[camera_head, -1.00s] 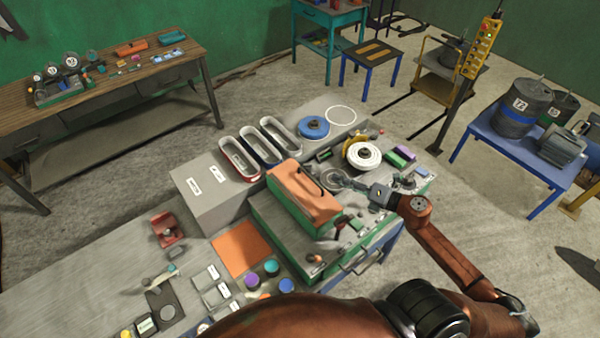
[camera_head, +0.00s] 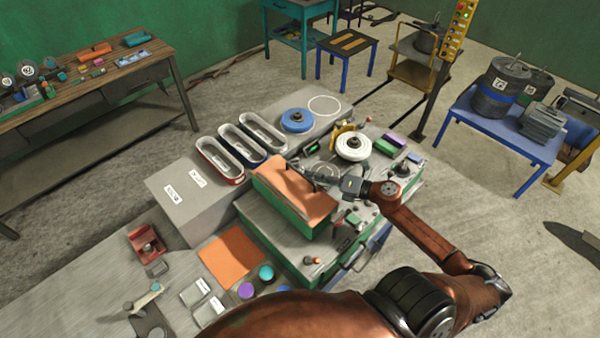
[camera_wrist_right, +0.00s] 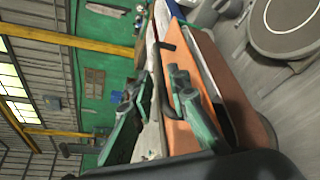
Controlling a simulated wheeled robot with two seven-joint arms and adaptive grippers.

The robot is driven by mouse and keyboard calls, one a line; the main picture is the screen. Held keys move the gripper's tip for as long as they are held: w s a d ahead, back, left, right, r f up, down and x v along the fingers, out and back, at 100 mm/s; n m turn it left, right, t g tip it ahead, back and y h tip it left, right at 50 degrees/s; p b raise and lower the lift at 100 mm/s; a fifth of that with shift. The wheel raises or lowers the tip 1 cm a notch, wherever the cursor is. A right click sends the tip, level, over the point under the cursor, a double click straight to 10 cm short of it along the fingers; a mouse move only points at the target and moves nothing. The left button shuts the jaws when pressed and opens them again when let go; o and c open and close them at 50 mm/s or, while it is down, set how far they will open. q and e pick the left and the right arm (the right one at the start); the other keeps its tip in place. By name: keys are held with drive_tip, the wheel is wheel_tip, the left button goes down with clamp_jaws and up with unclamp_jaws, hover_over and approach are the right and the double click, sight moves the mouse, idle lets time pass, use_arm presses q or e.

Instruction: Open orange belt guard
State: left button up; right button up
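The orange belt guard (camera_head: 292,198) is a long box with an orange top and green side, lying closed on the grey and green machine bed (camera_head: 290,237). My right gripper (camera_head: 308,173) is at the guard's far right edge, over its dark handle, which it mostly hides in the head view. In the right wrist view the guard's orange face (camera_wrist_right: 183,136) and dark bar handle (camera_wrist_right: 158,84) show. The right gripper's fingers (camera_wrist_right: 156,112) stand apart, with the handle between them; contact cannot be told. My left gripper is not in view.
A white-topped wheel (camera_head: 353,147) and a blue disc (camera_head: 297,120) stand beyond the guard. Several oval trays (camera_head: 220,160) lie to its left. An orange mat (camera_head: 232,256) and a red fixture (camera_head: 146,244) lie in front. A blue table (camera_head: 505,147) stands at right.

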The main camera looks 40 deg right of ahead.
sight(300, 172)
drive_tip(key=p+x, duration=0.1)
drive_tip(key=x, duration=0.4)
drive_tip(key=shift+w+a, duration=0.1)
drive_tip(key=shift+w, duration=0.05)
drive_tip(key=shift+f, duration=0.1)
drive_tip(key=shift+c, duration=0.5)
clamp_jaws()
